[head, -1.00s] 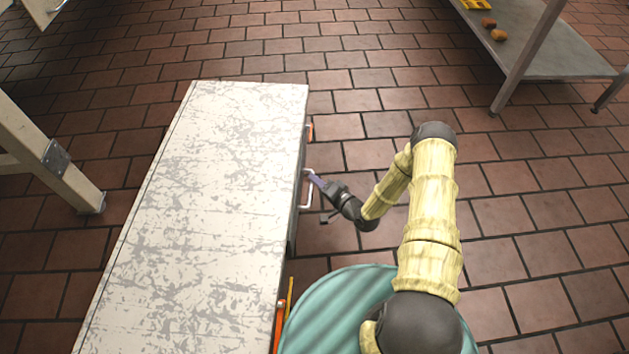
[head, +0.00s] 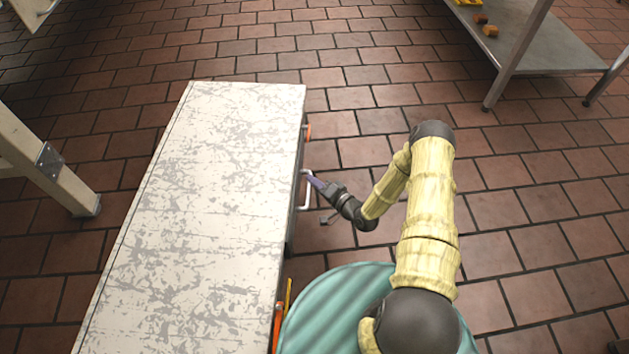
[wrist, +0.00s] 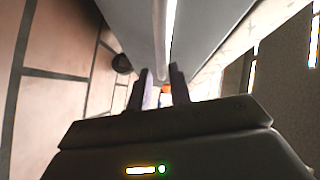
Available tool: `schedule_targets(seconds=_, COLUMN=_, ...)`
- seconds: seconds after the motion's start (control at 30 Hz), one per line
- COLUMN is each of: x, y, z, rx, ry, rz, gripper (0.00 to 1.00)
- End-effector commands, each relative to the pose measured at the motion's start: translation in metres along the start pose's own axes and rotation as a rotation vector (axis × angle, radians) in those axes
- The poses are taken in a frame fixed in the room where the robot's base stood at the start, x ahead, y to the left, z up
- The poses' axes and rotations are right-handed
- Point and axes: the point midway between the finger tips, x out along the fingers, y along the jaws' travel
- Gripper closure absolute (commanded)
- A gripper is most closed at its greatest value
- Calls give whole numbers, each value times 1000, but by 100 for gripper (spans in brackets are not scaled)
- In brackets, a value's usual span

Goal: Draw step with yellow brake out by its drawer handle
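The step is a long unit with a worn white top (head: 205,190), standing left of my arm in the head view. A pale U-shaped drawer handle (head: 305,190) stands out from its right side. My gripper (head: 318,184) is at this handle. In the wrist view, the two dark fingers (wrist: 162,90) stand slightly apart, with a pale bar running in between them. They look closed around the handle, though the contact is partly hidden. A thin yellow piece (head: 288,292) shows low at the step's near right side; I cannot tell whether it is the brake.
An orange piece (head: 308,132) sits at the step's far right side, another (head: 278,325) at its near end. A metal shelf table (head: 540,60) stands at the back right, a wooden-legged table (head: 45,165) at the left.

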Motion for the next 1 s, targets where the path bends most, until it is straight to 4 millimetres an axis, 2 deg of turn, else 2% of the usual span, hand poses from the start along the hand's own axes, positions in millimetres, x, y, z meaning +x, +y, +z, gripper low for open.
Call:
schedule_targets(seconds=0.03, x=0, y=2, z=2, rx=2, ry=-2, rz=3, gripper=71)
schedule_targets(seconds=0.1, x=0, y=1, z=1, rx=2, ry=-1, rz=1, gripper=61)
schedule_targets(seconds=0.37, x=1, y=-1, z=0, rx=2, ry=2, rz=-4, gripper=61)
schedule_targets(seconds=0.53, x=-9, y=-2, z=-1, rx=2, ry=3, rz=-2, gripper=61)
schedule_targets(seconds=0.67, x=-27, y=-4, z=-1, rx=5, ry=3, rz=-2, gripper=61)
schedule_targets(seconds=1.0, x=-94, y=-4, z=-1, rx=5, ry=4, rz=-1, gripper=61)
